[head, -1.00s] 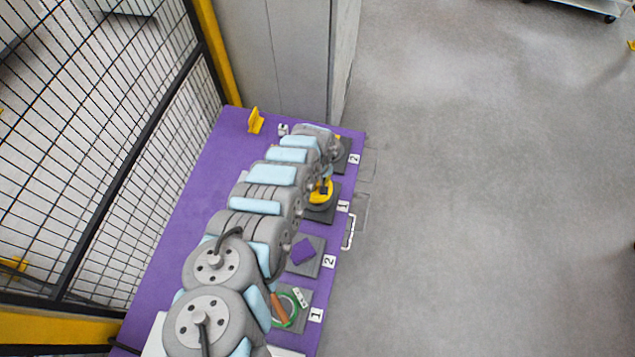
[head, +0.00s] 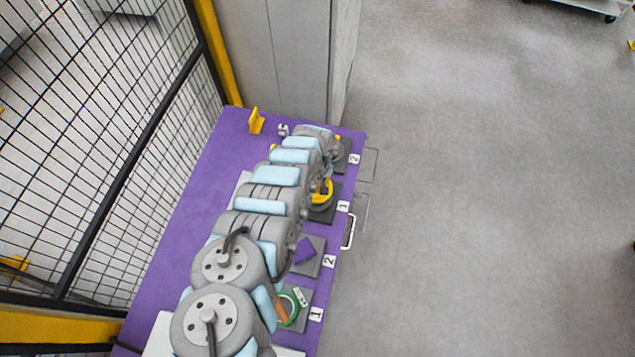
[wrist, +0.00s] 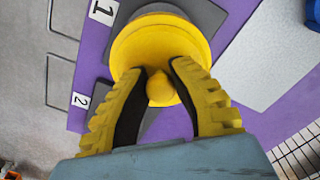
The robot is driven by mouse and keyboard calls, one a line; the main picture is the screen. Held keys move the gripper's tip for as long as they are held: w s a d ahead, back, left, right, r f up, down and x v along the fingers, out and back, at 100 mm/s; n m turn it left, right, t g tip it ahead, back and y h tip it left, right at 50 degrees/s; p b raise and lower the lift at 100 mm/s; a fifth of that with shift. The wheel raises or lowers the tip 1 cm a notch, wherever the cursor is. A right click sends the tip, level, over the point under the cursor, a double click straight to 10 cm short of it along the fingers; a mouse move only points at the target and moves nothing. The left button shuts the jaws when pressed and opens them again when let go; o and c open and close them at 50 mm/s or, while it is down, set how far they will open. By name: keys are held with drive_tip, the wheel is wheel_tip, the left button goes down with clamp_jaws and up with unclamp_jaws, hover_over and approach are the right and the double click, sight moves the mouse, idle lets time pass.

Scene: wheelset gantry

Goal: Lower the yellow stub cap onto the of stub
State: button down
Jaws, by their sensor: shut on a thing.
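The round yellow stub cap (wrist: 152,44) is in the upper middle of the wrist view, with a small round knob facing me. My gripper (wrist: 160,76) has yellow ribbed fingers with black inner faces, and they are closed around this knob. In the head view, the yellow cap (head: 319,197) shows beside the upper label 1, partly behind my arm. The cap hides most of what is under it, so I cannot tell whether it touches the stub.
The purple table (head: 215,180) carries dark square pads with labels 1 and 2. A purple block (head: 306,250) and a green ring (head: 291,318) lie on the nearer pads. A mesh fence (head: 130,130) runs along the left, a grey cabinet (head: 300,60) stands behind. Open floor lies right.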

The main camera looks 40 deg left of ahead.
sight(318, 189)
drive_tip(key=shift+f+b, duration=1.55)
drive_tip(key=shift+f, duration=0.5)
drive_tip(key=c, duration=1)
unclamp_jaws()
drive_tip(key=shift+r, duration=0.1)
drive_tip(key=shift+w+r, duration=0.15)
drive_tip(key=shift+r, duration=1)
drive_tip(key=shift+d+r, duration=0.1)
drive_tip(key=shift+r, duration=4.65)
